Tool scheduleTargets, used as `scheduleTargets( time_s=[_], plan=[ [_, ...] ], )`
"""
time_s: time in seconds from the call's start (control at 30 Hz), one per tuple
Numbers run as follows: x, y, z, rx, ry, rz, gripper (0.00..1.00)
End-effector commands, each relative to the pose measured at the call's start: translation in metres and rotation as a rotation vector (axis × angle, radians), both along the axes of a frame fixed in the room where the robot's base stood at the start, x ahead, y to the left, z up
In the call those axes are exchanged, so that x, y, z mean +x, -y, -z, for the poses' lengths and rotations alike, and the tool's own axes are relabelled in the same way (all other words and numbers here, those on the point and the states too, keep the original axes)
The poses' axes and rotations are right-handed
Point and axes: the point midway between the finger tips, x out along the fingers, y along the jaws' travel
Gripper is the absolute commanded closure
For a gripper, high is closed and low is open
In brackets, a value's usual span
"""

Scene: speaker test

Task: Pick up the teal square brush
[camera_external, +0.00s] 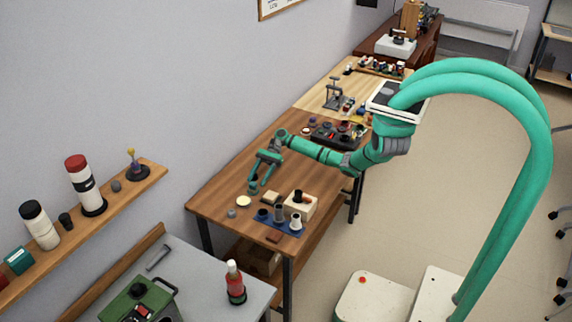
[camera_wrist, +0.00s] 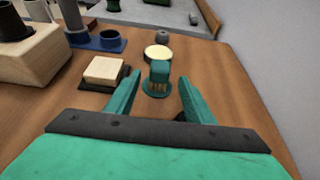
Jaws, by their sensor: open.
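The teal square brush (camera_wrist: 159,72) stands upright on the wooden table in the wrist view. It has a teal block on top, pale strips below it and a round teal rim at its foot. In the external view, a small teal piece (camera_external: 254,187) below my gripper appears to be the same brush. My gripper (camera_wrist: 160,82) is open, with one teal finger to each side of the brush in the picture. The brush lies a little beyond the fingertips, and I see no contact. In the external view my gripper (camera_external: 262,172) points down at the table's left part.
A round cream-topped tin (camera_wrist: 157,52) stands just behind the brush. A cream block on a dark base (camera_wrist: 103,71) is to its left. A blue tray (camera_wrist: 105,45) with cylinders and a wooden block (camera_wrist: 40,60) are farther left. Bare table (camera_wrist: 225,75) lies to the right.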

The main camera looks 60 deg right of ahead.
Motion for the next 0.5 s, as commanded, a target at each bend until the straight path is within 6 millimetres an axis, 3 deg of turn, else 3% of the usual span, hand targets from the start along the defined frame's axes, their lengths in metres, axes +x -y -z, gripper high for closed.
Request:
scheduleTargets(
  time_s=[0.5],
  plan=[
    [-0.002, -0.048, 0.018, 0.000, -0.001, 0.000, 0.52]
  ],
)
